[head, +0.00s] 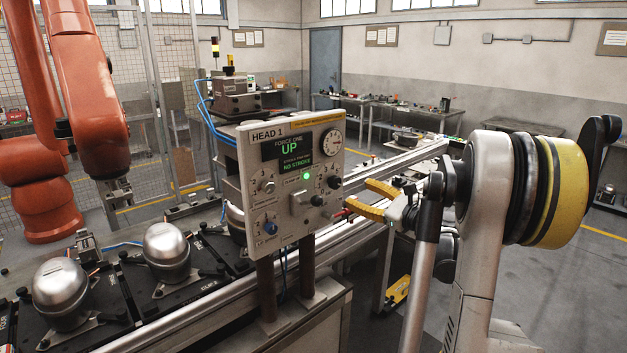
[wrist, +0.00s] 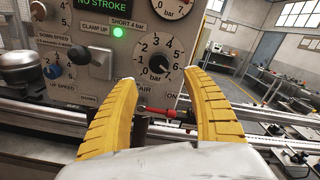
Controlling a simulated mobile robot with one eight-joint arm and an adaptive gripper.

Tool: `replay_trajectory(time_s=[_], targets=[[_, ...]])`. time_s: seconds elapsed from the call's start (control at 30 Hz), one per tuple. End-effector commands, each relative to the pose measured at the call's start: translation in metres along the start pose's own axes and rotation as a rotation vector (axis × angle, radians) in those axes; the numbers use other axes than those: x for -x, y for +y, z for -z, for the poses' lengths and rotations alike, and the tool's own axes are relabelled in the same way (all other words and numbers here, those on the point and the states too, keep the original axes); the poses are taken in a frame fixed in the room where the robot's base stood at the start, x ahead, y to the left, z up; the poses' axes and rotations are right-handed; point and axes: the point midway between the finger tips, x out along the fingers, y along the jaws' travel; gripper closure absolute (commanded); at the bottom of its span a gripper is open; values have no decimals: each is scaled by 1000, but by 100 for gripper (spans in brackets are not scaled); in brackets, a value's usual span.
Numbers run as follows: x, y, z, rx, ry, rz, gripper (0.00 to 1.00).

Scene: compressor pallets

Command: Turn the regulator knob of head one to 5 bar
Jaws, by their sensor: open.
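The head one panel (head: 256,184) is a pale upright board with a "HEAD 1" label. Its regulator knob (head: 335,182) is small, round and black. My gripper (head: 360,194) is open, with yellow fingers facing the panel from the right. In the wrist view the knob shows between and beyond the fingertips (wrist: 160,77), apart from them.
A red lever (wrist: 168,113) sticks out below the dial. A black-knobbed clamp lever (head: 317,200) and a blue knob (head: 271,227) are on the same panel. A green lamp (head: 306,176) is lit; the display (head: 289,150) reads "UP". Silver compressors (head: 61,287) stand left.

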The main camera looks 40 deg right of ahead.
Motion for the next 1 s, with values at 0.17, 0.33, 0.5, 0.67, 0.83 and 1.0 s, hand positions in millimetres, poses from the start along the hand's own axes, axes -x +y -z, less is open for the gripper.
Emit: replay_trajectory(time_s=[0.17,0.33,0.5,0.67,0.83,1.0], targets=[[-31,3,2,2,-1,-5,41],[-66,3,2,3,0,-5,41],[-91,3,1,4,1,-4,41],[-102,2,0,4,1,-4,41],[-103,2,0,4,1,-3,41],[-103,2,0,4,1,-3,61]])
